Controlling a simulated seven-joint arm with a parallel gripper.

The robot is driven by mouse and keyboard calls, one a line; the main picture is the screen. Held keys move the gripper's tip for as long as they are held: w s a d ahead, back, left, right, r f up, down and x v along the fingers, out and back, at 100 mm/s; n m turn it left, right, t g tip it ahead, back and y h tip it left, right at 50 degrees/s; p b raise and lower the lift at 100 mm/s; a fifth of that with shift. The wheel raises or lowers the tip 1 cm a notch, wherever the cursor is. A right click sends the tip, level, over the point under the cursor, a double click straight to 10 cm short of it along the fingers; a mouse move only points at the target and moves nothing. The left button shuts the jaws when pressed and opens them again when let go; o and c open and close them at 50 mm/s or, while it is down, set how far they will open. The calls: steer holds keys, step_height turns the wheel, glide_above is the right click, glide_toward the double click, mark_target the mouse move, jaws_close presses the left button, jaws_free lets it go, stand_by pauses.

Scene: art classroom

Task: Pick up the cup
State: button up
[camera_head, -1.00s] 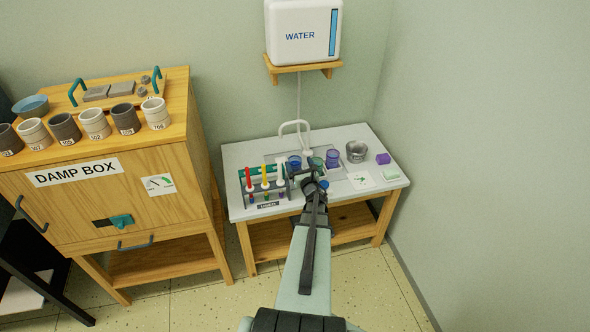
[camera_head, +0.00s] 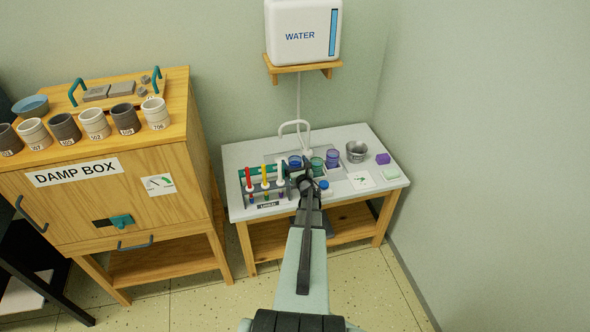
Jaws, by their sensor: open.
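On the white-topped table stand a blue cup (camera_head: 295,162), a green cup (camera_head: 317,164) and a purple cup (camera_head: 332,158) in a row. A grey metal cup (camera_head: 356,151) stands to their right. Several grey and white cups, such as a numbered white cup (camera_head: 156,113), stand on the damp box. The frames do not show which cup is meant. My gripper (camera_head: 304,181) is open over the front of the table, just in front of the blue and green cups. Its fingers are small and partly hidden by my wrist; I see nothing held.
A rack (camera_head: 264,184) with red, yellow and white-topped tools stands left of my gripper. A small blue-capped jar (camera_head: 324,185) is close on its right. A card (camera_head: 361,180), a purple block (camera_head: 383,158) and a pale green block (camera_head: 391,174) lie further right. A faucet (camera_head: 297,128) stands behind.

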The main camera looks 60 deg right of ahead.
steer(key=shift+w+d, duration=0.45)
steer(key=shift+w, duration=0.1)
steer(key=c, duration=1.2)
steer(key=shift+o, duration=0.2)
